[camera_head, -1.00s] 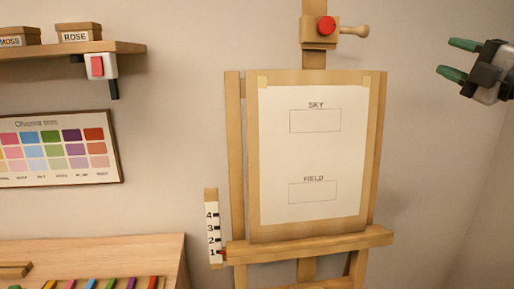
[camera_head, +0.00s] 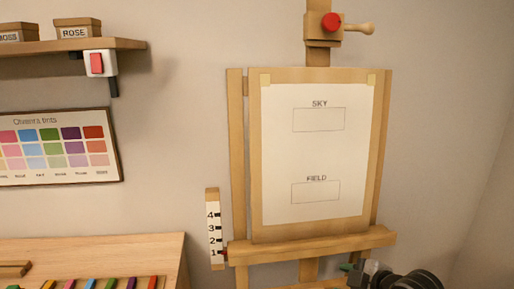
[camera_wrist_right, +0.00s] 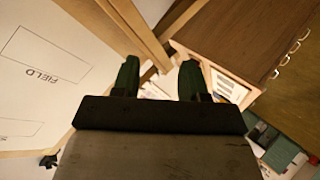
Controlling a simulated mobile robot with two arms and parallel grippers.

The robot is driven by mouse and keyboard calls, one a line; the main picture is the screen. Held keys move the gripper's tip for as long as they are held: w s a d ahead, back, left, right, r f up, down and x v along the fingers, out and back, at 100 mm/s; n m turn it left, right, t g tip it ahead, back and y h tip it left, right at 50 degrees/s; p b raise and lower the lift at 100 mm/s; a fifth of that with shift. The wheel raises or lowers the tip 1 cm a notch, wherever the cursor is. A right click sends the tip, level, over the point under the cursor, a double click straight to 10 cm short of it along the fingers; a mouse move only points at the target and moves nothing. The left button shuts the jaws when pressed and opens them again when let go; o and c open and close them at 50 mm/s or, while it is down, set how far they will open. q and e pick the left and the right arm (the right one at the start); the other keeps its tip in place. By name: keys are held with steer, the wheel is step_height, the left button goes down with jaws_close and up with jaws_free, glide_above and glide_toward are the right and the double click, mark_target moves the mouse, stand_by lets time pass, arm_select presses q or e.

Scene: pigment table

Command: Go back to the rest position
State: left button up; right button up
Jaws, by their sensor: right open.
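My right gripper (camera_head: 352,268) is low at the bottom right of the head view, beside the easel's lower ledge. In the right wrist view its two green fingers (camera_wrist_right: 158,78) stand apart with nothing held between them. My left gripper is in no view.
The easel (camera_head: 310,245) holds a white sheet (camera_head: 315,155) with empty SKY and FIELD boxes; the sheet also shows in the wrist view (camera_wrist_right: 50,60). A red knob (camera_head: 331,22) is above. A wooden table (camera_head: 100,252) with coloured sticks stands left, below a shelf (camera_head: 125,45). The right wall side is clear.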

steer(key=s+f+m+g+h, duration=0.2)
steer(key=s+f+m, duration=0.3)
steer(key=s, duration=0.5)
steer(key=s+d+f+m+g+h, duration=0.1)
steer(key=s+f+m+g+h, duration=0.1)
steer(key=s+f+m, duration=0.5)
steer(key=s+f+m+g+h, duration=0.2)
steer(key=s+f, duration=0.2)
steer(key=s, duration=0.8)
step_height(320, 180, down, 27)
steer(key=g, duration=0.1)
steer(key=s+d+f+g, duration=0.1)
steer(key=s+d+f, duration=0.2)
steer(key=s+f, duration=1.2)
steer(key=shift+s+n, duration=0.4)
steer(key=shift+s, duration=0.3)
